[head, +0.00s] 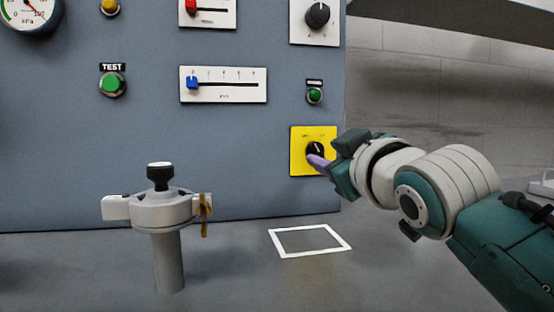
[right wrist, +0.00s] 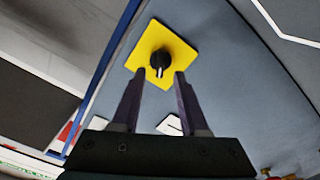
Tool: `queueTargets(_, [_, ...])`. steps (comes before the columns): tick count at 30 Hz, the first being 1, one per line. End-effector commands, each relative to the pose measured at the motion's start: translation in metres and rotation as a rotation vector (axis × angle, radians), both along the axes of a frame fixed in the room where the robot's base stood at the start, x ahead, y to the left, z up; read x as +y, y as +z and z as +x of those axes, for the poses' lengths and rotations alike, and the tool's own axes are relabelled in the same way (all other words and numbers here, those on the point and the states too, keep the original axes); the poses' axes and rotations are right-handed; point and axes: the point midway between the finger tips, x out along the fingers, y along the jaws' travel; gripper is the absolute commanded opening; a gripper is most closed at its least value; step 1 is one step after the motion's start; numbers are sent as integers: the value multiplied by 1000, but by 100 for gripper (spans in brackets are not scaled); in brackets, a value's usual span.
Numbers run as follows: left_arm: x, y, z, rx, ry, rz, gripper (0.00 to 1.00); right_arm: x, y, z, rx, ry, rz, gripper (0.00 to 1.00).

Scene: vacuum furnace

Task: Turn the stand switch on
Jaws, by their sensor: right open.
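A black rotary knob (head: 315,149) sits on a square yellow plate (head: 299,165) low at the right edge of the blue-grey panel. My right gripper (head: 319,162) is at this plate, its purple fingers pointing at the knob and partly hiding it. In the right wrist view the knob (right wrist: 161,60) on the yellow plate (right wrist: 183,45) lies just ahead of and between the fingertips (right wrist: 160,78). The jaws are open and empty. I cannot tell whether they touch the knob. The plate's lettering is too small to read. My left gripper is not in view.
Above the plate is a small green button (head: 314,96). A slider with a blue handle (head: 192,83) and a green TEST button (head: 112,84) are further left. A grey post with a black-topped clamp (head: 168,270) stands front left. A white square outline (head: 310,254) marks clear bench.

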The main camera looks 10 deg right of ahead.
Motion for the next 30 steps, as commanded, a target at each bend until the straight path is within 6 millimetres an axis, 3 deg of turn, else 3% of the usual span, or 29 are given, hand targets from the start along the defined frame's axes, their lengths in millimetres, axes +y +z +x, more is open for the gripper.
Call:
queueTargets(6, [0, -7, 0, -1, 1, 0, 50, 1, -1, 22, 0, 0, 0, 44])
queueTargets(17, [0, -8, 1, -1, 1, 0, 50, 1, 0, 26, 0, 0, 0, 44])
queueTargets(30, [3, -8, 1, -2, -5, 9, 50, 1, 0, 26, 0, 0, 0, 0])
